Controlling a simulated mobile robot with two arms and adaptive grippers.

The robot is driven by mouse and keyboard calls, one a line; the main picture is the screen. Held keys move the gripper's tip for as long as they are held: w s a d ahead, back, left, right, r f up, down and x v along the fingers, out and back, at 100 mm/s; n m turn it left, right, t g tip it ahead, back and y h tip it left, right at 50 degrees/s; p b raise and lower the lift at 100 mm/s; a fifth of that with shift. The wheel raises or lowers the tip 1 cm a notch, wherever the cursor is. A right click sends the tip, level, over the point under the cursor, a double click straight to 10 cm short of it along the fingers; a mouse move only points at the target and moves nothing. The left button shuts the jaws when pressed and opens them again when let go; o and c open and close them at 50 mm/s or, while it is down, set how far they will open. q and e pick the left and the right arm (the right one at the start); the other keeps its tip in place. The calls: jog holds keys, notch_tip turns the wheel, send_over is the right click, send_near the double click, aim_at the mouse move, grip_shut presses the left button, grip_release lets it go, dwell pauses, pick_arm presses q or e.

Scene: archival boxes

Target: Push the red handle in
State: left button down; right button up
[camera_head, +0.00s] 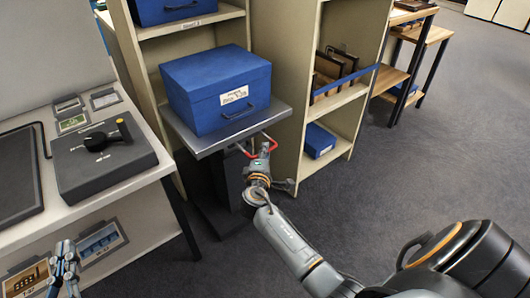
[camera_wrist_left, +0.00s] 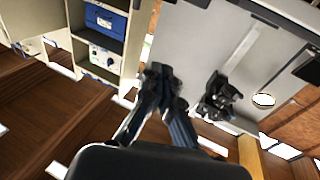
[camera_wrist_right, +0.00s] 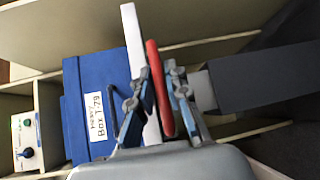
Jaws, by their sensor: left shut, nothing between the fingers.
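The red handle (camera_head: 262,147) sticks out at the front edge of the grey lift platform (camera_head: 213,138), below the blue box (camera_head: 215,90). My right gripper (camera_head: 258,153) is at the handle. In the right wrist view the red handle (camera_wrist_right: 160,90) runs between the fingers of my right gripper (camera_wrist_right: 158,82), whose tips lie close against both sides, so it looks shut on it. My left gripper (camera_head: 66,262) is low at the far left, away from the handle, shut and empty. It also shows in the left wrist view (camera_wrist_left: 160,76).
A shelf unit (camera_head: 283,75) stands just right of the platform, with a blue box (camera_head: 319,140) on its low shelf. A white table (camera_head: 150,165) with a black device (camera_head: 103,155) stands at the left. The carpet (camera_head: 410,150) at the right is open.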

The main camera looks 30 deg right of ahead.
grip_shut()
